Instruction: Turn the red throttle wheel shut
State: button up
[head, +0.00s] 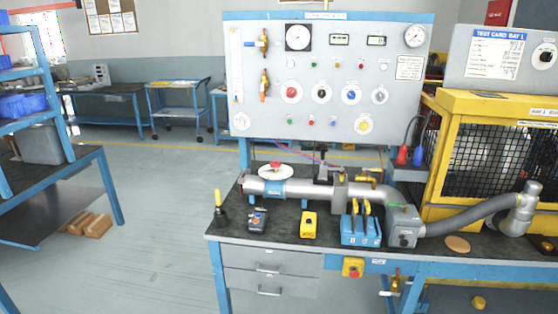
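A small red piece (276,164), which looks like the red throttle wheel, sits on a round white disc (276,172) above the left part of a grey pipe (312,190). The pipe lies along the bench top. The red piece is too small for me to tell how far it is turned. My gripper does not show in the head view, so I cannot tell where it is relative to the wheel.
An upright grey panel (270,120) with gauges and coloured knobs stands behind the pipe. A yellow handheld device (308,224), a blue box with yellow levers (361,231) and a dark meter (258,220) stand in front. A yellow caged unit (440,110) is at right.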

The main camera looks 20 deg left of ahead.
aim_at(274, 164)
jog(key=u, duration=0.1)
jog(key=i, duration=0.7)
jog(key=u, duration=0.6)
jog(key=i, duration=0.65)
jog(key=u, duration=0.9)
jog(key=i, duration=0.65)
jog(key=u, duration=0.4)
